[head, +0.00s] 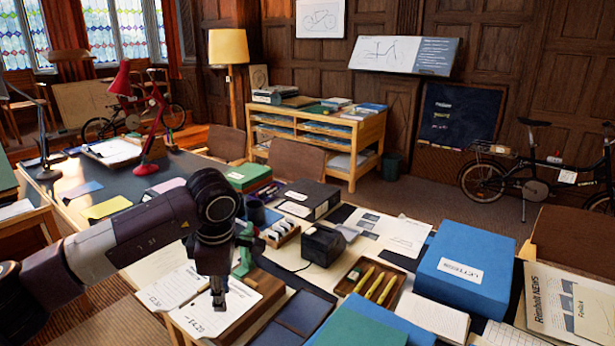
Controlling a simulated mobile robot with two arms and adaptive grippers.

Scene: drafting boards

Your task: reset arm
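My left arm (95,258) comes in from the left, bends at a dark round joint and points down over the near desk. My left gripper (218,300) hangs at its end, above or at a clipboard-like brown board with a printed sheet (252,300). It is small and dark here, so its finger opening and any contact with the sheet cannot be made out. Nothing clearly shows held in it. A green object (245,250) stands just behind it, partly hidden. My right arm and gripper are not in view.
The near desk is crowded: a blue letters box (465,268), a wooden tray with yellow pens (370,282), a black box (308,199), a dark device (323,245) and papers. A red lamp (155,130) stands on the far desk. Open floor lies beyond, before a bicycle (535,180).

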